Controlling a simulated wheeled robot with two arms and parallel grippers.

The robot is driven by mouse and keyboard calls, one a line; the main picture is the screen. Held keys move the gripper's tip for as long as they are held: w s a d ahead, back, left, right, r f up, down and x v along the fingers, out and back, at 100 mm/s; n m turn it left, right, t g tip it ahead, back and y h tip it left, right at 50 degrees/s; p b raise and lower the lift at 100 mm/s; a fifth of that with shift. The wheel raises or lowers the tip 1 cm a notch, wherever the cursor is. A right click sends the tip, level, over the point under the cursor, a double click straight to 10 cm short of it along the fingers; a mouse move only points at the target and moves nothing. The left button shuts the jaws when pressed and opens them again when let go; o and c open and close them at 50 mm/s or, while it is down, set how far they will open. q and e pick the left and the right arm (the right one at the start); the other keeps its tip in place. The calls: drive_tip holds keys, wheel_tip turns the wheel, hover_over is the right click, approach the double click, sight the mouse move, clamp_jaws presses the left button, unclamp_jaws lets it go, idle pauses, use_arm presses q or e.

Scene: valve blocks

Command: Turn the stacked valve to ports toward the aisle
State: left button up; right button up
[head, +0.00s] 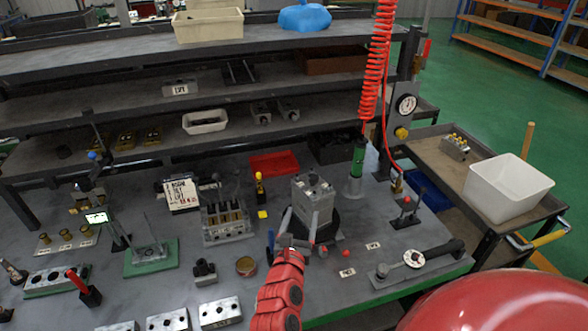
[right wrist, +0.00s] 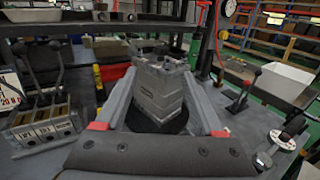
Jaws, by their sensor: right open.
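The stacked valve (head: 314,201) is a grey block stack standing upright on a dark round base (head: 326,224) at the middle front of the bench. It also shows in the right wrist view (right wrist: 162,92). My right gripper (head: 301,213) reaches in from the front with its fingers apart. In the right wrist view my right gripper (right wrist: 160,76) has one finger on each side of the stack; I cannot tell whether either touches it. The lower stack and base are partly hidden by the fingers. My left gripper is not in view.
A lever block (head: 228,219) stands to the left. A green-banded cylinder (head: 356,170) stands behind right, under a red coiled hose (head: 376,65). A flanged handle piece (head: 415,259) lies front right. A yellow-topped post (head: 260,188) is close behind left. A cart holds a white bin (head: 508,187).

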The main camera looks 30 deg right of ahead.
sight(312, 181)
drive_tip(key=p+x, duration=0.2)
drive_tip(key=x, duration=1.4)
drive_tip(key=shift+f, duration=0.1)
drive_tip(key=shift+w+d, duration=0.2)
drive_tip(key=shift+d, duration=0.15)
drive_tip(key=shift+c, duration=0.2)
clamp_jaws()
